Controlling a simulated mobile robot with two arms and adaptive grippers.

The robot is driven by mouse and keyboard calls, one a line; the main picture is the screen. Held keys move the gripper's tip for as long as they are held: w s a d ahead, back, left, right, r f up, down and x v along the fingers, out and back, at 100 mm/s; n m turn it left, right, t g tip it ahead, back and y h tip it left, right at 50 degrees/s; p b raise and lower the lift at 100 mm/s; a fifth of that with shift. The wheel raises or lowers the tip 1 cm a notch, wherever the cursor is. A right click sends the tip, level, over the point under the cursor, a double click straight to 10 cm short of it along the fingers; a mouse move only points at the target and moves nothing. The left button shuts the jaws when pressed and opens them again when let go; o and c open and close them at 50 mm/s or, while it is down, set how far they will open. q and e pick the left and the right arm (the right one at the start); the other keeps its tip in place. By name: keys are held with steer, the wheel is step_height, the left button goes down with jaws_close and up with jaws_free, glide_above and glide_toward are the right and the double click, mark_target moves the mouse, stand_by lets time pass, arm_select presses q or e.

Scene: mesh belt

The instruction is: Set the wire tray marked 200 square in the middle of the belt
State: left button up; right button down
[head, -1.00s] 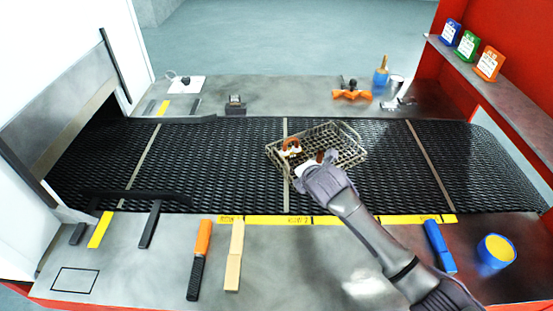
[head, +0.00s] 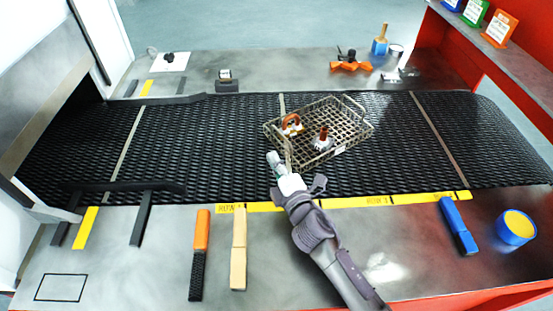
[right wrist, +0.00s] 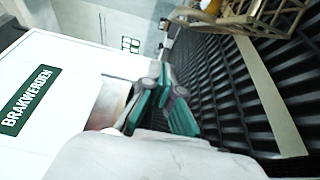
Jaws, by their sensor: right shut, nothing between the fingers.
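The wire tray (head: 346,124) lies on the black mesh belt (head: 215,150), turned at an angle to the belt's edges. Its far corner comes close to the belt's far edge. Inside are an orange-handled item (head: 291,124) and a red-and-white item (head: 322,138). A pale tag on its front side is too small to read. My right gripper (head: 274,160) is shut and empty, just left of the tray's near-left corner. In the right wrist view its teal fingers (right wrist: 163,98) show apart from the tray (right wrist: 262,14). My left gripper is out of view.
Yellow marked strips (head: 340,202) run along the belt's near edge. A dark guide bar (head: 130,187) reaches over the belt at left. The belt right of the tray is clear.

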mark_target(279, 142)
steer(key=b+x, duration=0.2)
steer(key=x, duration=0.5)
steer(key=shift+w+a+f, duration=0.1)
steer(key=shift+w+a, duration=0.05)
steer(key=shift+w, duration=0.15)
steer(key=d+p, duration=0.1)
steer(key=d, duration=0.2)
steer(key=shift+s+d+p, duration=0.1)
steer(key=shift+d+p, duration=0.2)
steer(key=shift+s+d, duration=0.1)
steer(key=shift+d, duration=0.3)
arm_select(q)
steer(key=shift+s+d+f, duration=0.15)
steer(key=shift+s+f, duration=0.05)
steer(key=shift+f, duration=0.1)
arm_select(e)
steer(key=shift+a, duration=0.15)
steer(key=d, duration=0.5)
steer(key=shift+d+p, duration=0.25)
steer(key=shift+p, duration=0.1)
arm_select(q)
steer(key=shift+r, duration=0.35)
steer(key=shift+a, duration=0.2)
arm_select(e)
steer(key=shift+a, duration=0.2)
